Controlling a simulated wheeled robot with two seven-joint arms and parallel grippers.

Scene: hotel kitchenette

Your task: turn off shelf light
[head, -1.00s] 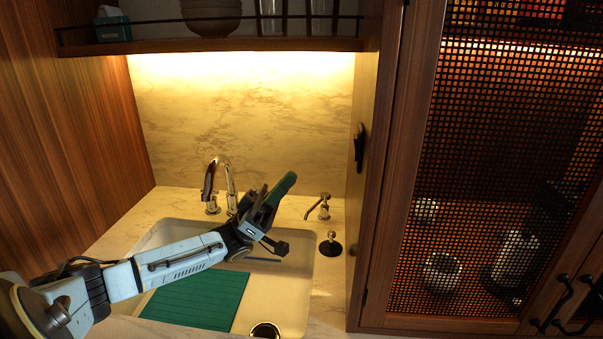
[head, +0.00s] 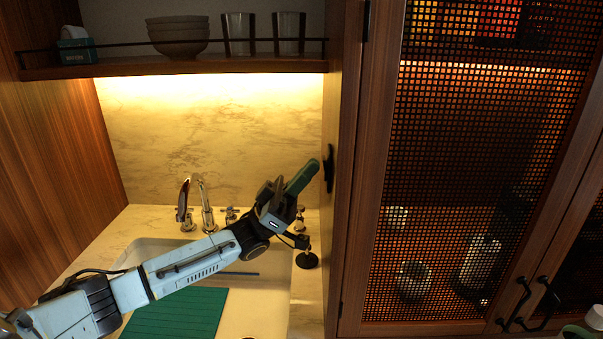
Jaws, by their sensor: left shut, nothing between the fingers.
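The shelf light is on and casts a bright yellow glow under the shelf (head: 200,68) onto the marble backsplash (head: 210,135). A black fitting (head: 329,168), which looks like a switch or handle, is on the wooden side panel right of the sink niche. My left gripper (head: 314,165) is shut and empty, its green fingers pointing up and right. Its tips appear close to the black fitting; I cannot tell whether they touch. A small white and green part at the bottom right corner appears to be my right gripper (head: 582,330), mostly out of frame.
Bowls (head: 178,36), glasses (head: 239,34) and a tissue box (head: 77,47) stand on the railed shelf. A mesh-fronted cabinet door (head: 480,170) fills the right side.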

